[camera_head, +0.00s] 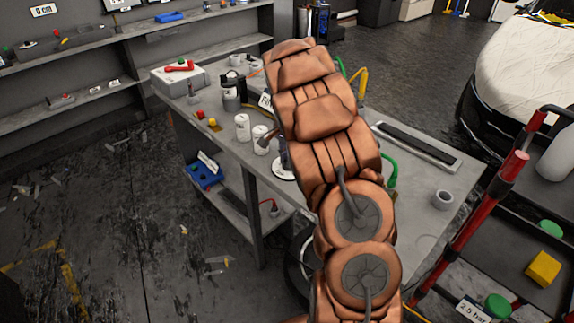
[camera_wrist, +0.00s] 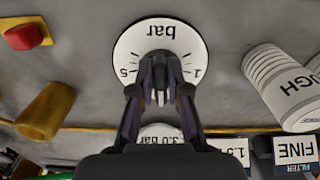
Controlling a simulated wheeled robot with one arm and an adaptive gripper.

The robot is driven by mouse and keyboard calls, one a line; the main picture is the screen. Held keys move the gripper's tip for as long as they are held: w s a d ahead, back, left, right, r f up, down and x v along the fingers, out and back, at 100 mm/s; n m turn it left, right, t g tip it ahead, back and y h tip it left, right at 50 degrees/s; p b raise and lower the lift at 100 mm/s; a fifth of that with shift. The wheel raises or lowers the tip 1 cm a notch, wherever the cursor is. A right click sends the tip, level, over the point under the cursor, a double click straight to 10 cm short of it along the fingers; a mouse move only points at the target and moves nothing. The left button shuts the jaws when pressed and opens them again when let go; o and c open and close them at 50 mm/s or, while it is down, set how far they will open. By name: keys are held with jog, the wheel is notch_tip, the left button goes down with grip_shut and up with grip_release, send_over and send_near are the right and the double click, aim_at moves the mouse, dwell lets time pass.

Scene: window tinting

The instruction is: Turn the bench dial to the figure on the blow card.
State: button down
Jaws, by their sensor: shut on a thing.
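The bench dial (camera_wrist: 135,42) is a round white face marked "bar", with a 1 and a 5, upside down in the wrist view. In the head view a sliver of it (camera_head: 284,174) shows on the bench beside my arm. My gripper (camera_wrist: 160,88) is over the middle of the dial, shut on its knob, which the fingers mostly hide; its pointer is not readable. A white label reading "3.0 bar" (camera_wrist: 158,139) is partly behind the fingers, and a "1.5" label (camera_wrist: 230,144) is partly cut off. A "2.5 bar" card (camera_head: 472,311) is at the lower right. I cannot tell which is the blow card.
Near the dial are a ROUGH cup (camera_wrist: 278,85), a FINE FILTER label (camera_wrist: 295,152), a yellow cylinder (camera_wrist: 46,110) and a red button (camera_wrist: 24,36). The grey bench (camera_head: 415,195) has white cans (camera_head: 242,127) to the left. A cart with red posts (camera_head: 480,215) stands at right.

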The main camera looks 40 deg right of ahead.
jog(key=n+b, duration=0.3)
jog(key=n, duration=0.1)
jog(key=n+b, duration=0.2)
jog(key=shift+s+d+f+n+b, duration=0.15)
jog(key=shift+s+n+b, duration=0.1)
jog(key=shift+n+b, duration=0.05)
jog(key=shift+s+d+r+n+b, duration=0.15)
jog(key=shift+n+b, duration=0.5)
jog(key=shift+n, duration=0.5)
jog(key=shift+d+r+n+b, duration=0.15)
jog(key=shift+n+b, duration=0.5)
jog(key=shift+n, duration=0.5)
jog(key=c, duration=1.1)
grip_release()
jog(key=shift+f, duration=0.1)
jog(key=shift+c, duration=0.2)
notch_tip(320, 180, up, 12)
jog(key=shift+s+a, duration=0.1)
